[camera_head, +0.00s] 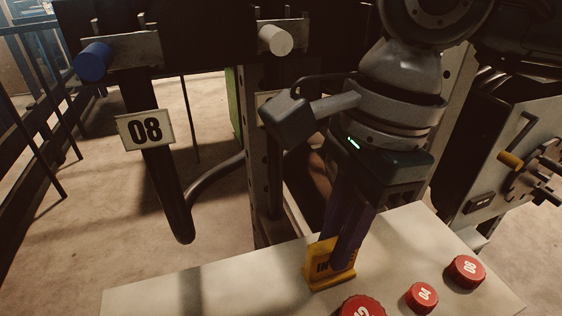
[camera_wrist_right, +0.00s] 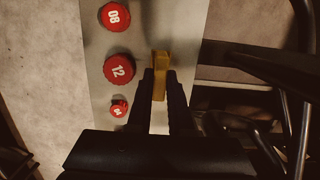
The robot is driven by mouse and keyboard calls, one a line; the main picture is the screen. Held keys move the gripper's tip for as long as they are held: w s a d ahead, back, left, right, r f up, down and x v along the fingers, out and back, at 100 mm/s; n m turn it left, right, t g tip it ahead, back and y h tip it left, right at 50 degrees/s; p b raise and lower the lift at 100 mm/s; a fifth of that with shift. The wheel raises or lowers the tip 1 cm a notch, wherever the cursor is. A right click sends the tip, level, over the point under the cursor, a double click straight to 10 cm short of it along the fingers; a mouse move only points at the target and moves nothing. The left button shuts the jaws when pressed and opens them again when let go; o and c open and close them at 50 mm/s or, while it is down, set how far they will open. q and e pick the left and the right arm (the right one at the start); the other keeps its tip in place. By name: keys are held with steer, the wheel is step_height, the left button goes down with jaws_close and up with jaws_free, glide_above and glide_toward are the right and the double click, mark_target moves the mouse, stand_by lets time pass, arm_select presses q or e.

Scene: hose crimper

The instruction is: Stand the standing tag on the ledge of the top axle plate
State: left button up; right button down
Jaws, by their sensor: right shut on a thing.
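The standing tag (camera_head: 317,262) is yellow with dark letters starting "IN", partly hidden by the fingers. It is upright at the pale tabletop; whether its base touches the surface I cannot tell. My right gripper (camera_head: 346,250) points down and is shut on the tag. In the right wrist view the tag (camera_wrist_right: 160,68) shows edge-on between the fingertips of my right gripper (camera_wrist_right: 160,84). Two metal plates stand at the back, one with a blue axle end (camera_head: 93,62), one with a white axle end (camera_head: 276,39). Which is the top axle plate I cannot tell. My left gripper is not visible.
A dark hose hangs at left behind an 08 sign (camera_head: 146,130). A dark machine with handles (camera_head: 510,150) stands at right. The table's left part is clear.

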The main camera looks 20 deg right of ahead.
steer(key=c, duration=0.8)
jaws_free()
steer(key=shift+f, duration=0.1)
